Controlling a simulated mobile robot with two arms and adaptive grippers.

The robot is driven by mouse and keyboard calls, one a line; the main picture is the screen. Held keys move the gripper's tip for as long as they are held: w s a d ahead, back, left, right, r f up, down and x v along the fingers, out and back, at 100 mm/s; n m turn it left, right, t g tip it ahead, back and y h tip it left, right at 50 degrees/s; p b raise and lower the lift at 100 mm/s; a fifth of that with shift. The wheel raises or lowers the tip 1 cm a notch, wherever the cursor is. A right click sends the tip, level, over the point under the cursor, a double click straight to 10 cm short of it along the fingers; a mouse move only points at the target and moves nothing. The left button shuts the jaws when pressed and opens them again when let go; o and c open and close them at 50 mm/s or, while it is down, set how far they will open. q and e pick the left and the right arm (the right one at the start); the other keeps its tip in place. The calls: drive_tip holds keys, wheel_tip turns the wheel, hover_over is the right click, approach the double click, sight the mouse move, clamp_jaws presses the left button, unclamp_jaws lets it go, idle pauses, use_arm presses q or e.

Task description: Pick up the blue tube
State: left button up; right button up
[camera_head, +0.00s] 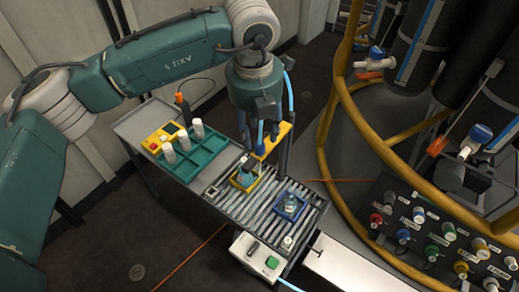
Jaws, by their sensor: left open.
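My left gripper (261,138) hangs pointing down over the back of the roller conveyor (237,207). Its fingers are apart. A narrow blue upright piece (260,135) shows between the fingers; I cannot tell whether it is the blue tube, or whether the fingers touch it. A light blue hose-like line (291,95) runs down just right of the gripper. A yellow holder (236,184) with a teal-blue vessel (245,177) stands below the gripper. A blue holder (302,214) with a bluish vessel (290,201) stands farther right. My right gripper is out of view.
A green rack (210,152) with several white-capped containers and a yellow control box (160,143) stand on the grey cart at left. A yellow post (273,140) stands close behind the gripper. A yellow tubular rail (325,150) curves at right. A white box (257,257) sits in front.

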sight(260, 144)
use_arm(q)
drive_tip(key=f+p, duration=0.1)
drive_tip(key=f, duration=0.1)
drive_tip(key=w+f+p, duration=0.1)
drive_tip(key=f, duration=0.1)
drive_tip(key=shift+d+f, duration=0.1)
drive_tip(key=shift+f, duration=0.55)
drive_tip(key=c, duration=1)
